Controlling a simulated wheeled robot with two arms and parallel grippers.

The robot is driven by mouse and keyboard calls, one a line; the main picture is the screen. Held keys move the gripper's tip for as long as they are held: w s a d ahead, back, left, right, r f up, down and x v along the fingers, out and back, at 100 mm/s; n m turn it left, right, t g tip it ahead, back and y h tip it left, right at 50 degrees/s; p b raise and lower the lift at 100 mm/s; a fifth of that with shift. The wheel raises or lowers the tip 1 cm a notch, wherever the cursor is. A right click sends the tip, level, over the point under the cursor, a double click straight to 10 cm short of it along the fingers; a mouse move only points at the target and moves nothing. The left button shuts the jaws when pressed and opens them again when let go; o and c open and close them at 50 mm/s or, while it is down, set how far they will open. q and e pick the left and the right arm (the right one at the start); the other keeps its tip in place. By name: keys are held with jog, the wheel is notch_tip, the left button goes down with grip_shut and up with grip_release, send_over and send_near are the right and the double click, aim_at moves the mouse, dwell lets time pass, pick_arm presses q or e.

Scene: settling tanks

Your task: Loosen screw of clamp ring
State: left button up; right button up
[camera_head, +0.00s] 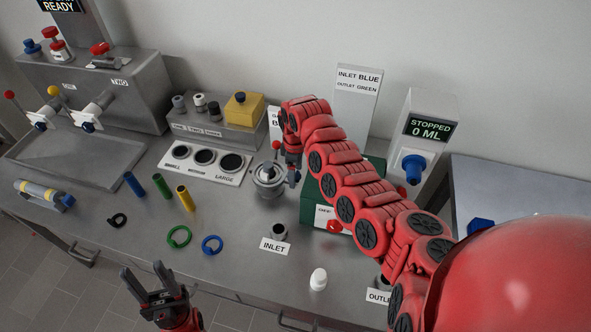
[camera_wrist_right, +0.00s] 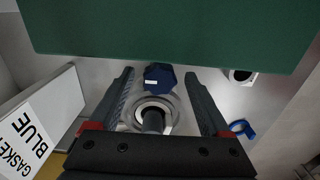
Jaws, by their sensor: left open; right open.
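The screw thread is hidden. My left gripper (camera_head: 150,283) is open and empty at the bench's front edge.
The green box (camera_head: 313,206) stands close to the right gripper. A black-holed gauge plate (camera_head: 175,175) and yellow block (camera_head: 243,108) are to the left. Coloured tubes, a green ring (camera_head: 179,236), a blue ring (camera_head: 212,244) and the inlet port (camera_head: 279,231) occupy the bench.

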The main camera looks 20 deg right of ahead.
grip_shut()
dwell(0.4)
jog(key=shift+n, duration=0.3)
jog(key=shift+d+f+n+b, duration=0.1)
jog(key=shift+f+n+b, duration=0.05)
jog(key=shift+n+b, duration=0.95)
jog(key=n+b, duration=0.1)
jog(key=n, duration=0.1)
jog(key=n+b, duration=0.1)
jog(key=shift+w+n+b, duration=0.2)
jog(key=shift+n+b, duration=0.1)
jog(key=shift+n, duration=0.1)
jog(key=n+b, duration=0.8)
jog(key=b, duration=0.1)
jog(key=shift+w+f+n+b, duration=0.1)
jog(key=shift+f+n+b, duration=0.05)
jog(key=shift+n+b, duration=0.2)
jog(key=shift+r+n+b, duration=0.3)
jog(key=shift+n+b, duration=0.95)
jog(key=shift+n, duration=0.1)
